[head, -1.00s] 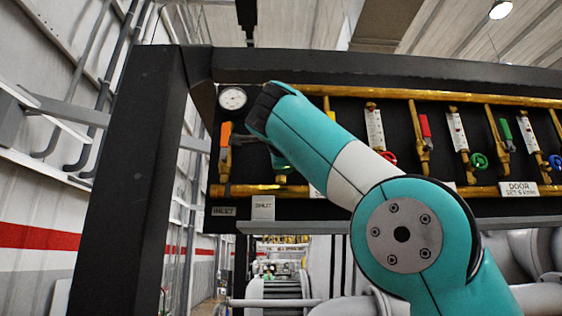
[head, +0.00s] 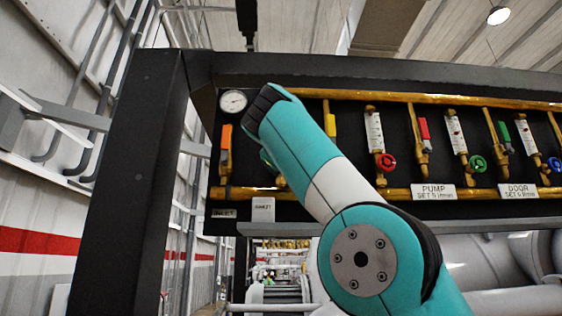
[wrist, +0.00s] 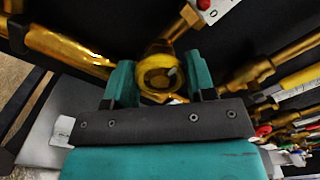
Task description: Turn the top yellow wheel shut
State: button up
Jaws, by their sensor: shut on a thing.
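The yellow wheel (wrist: 158,75) shows in the wrist view as a round yellow ring with a darker middle, on a brass fitting. My gripper (wrist: 161,80) has one teal finger on each side of the wheel and is shut on it. The back of the wheel and the exact contact faces are hidden. In the head view my forearm covers the wheel, and only a small teal-green part (head: 267,160) shows beside the arm, too small to tell what it is.
The black panel carries brass pipes (head: 440,97), a gauge (head: 233,101), an orange lever (head: 226,136), a yellow lever (head: 330,125), and red (head: 386,162), green (head: 477,163) and blue (head: 555,163) wheels. A thick black frame post (head: 130,180) stands left.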

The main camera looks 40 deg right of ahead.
jog(key=shift+m, duration=0.6)
jog(key=o, duration=0.9)
